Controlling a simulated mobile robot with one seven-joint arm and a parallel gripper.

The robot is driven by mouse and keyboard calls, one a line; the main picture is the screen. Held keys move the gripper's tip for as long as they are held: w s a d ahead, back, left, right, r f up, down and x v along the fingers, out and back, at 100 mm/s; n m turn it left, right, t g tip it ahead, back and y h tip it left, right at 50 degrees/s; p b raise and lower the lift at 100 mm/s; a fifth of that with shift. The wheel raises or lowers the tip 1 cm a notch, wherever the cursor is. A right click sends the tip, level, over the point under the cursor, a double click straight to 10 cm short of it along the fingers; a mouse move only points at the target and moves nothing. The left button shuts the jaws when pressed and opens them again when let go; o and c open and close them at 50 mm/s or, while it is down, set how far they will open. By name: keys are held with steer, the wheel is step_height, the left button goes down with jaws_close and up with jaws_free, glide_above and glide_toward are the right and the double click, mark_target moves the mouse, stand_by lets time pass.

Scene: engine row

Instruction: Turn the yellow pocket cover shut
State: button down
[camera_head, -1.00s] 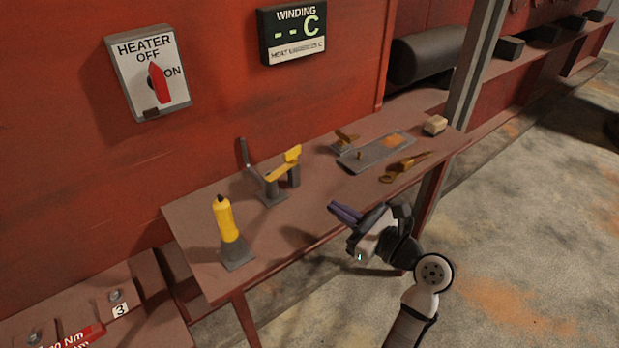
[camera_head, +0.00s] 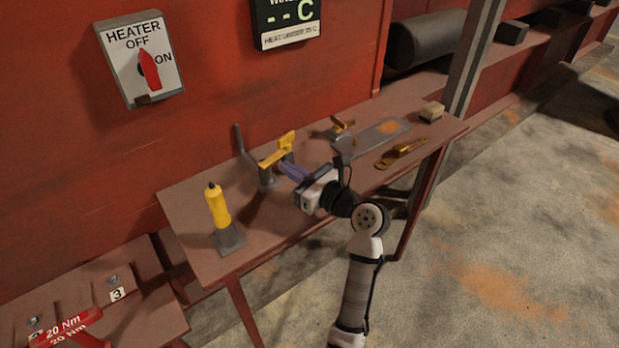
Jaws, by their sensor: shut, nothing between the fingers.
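The yellow pocket cover (camera_head: 274,157) appears to be the flat yellow bar with a raised tab at its right end. It lies across the top of a grey holder (camera_head: 266,180) at the middle of the bench. A grey rod stands at the holder's back left. My gripper (camera_head: 284,170) is shut and empty, its purple fingers pointing left just below and in front of the cover's right part. I cannot tell whether the fingertips touch the cover or holder. The gripper hides the holder's right post.
A yellow-handled tool (camera_head: 218,205) stands in a grey base at the bench's front left. A grey tray (camera_head: 375,138), a brass tool (camera_head: 400,154) and a pale block (camera_head: 431,110) lie to the right. The red wall with the heater switch (camera_head: 148,70) rises behind the bench.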

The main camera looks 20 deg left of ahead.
steer(key=shift+x, duration=0.85)
